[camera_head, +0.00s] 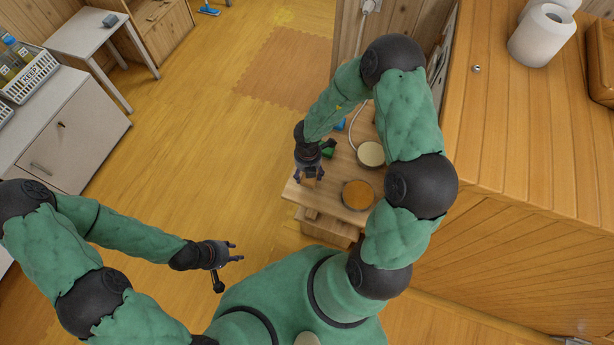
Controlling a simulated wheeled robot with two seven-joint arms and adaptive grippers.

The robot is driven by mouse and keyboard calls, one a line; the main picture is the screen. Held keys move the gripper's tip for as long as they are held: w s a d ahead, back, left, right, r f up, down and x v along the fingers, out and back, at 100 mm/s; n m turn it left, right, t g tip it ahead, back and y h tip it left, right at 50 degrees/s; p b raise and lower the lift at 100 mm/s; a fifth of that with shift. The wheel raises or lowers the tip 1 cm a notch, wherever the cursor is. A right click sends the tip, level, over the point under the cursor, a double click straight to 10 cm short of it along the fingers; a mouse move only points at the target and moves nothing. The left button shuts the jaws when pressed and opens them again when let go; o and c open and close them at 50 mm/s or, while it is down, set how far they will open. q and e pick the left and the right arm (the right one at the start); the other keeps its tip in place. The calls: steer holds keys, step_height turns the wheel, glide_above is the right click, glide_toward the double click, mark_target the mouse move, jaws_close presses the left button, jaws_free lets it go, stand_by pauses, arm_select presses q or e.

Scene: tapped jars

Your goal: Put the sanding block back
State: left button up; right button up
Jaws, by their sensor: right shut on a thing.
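My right gripper (308,174) is over the near left corner of a small wooden table (330,200), its fingers pointing down. It is shut on a small tan thing (311,182) that is mostly hidden by the fingers. I cannot tell for sure that this is the sanding block, or whether it touches the tabletop. My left gripper (229,269) is open and empty over the floor, left of the wooden table.
An orange-topped round jar (358,195) and a cream-topped one (370,154) stand on the wooden table. A green thing (327,151) and a blue thing (340,125) are behind my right gripper. A wooden counter (520,120) bounds the right. Open floor (200,130) lies left.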

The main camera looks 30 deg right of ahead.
steer(key=f+b, duration=0.1)
steer(key=f, duration=0.2)
steer(key=shift+w+a+f+b, duration=0.1)
steer(key=shift+w+f+b, duration=0.1)
steer(key=shift+f+b, duration=0.2)
steer(key=shift+r, duration=0.15)
steer(key=o, duration=1.2)
